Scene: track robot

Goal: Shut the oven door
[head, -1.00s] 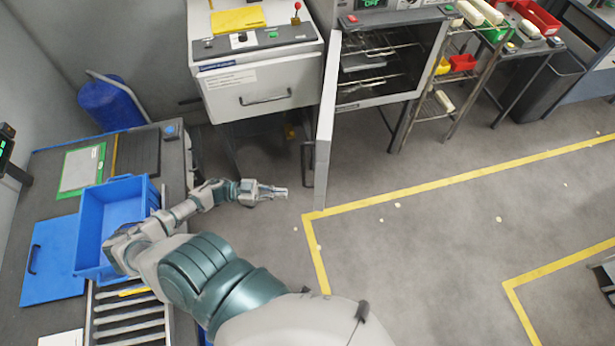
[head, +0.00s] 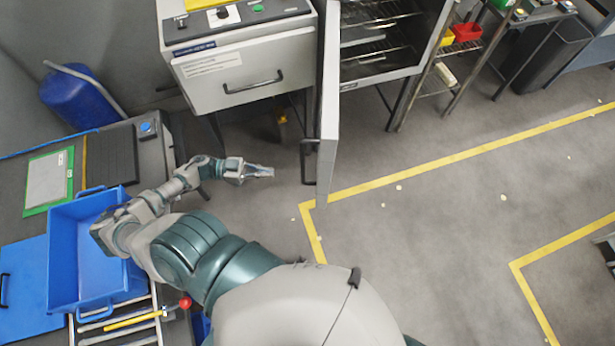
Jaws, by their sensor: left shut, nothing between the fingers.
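The oven (head: 384,74) stands at the top centre with its wire racks showing inside. Its door (head: 329,110) is wide open and points toward me, seen nearly edge-on. A dark handle (head: 309,161) is on the door's left face near its free end. My left gripper (head: 268,172) is shut and empty, to the left of the handle and apart from it, with its fingers pointing right toward it. My right gripper is not in view.
A white cabinet (head: 226,92) with a drawer handle stands left of the door. A blue crate (head: 62,245) sits on the bench at left. A shelf rack with red and yellow bins (head: 467,32) stands right of the oven. The floor right of the door is clear.

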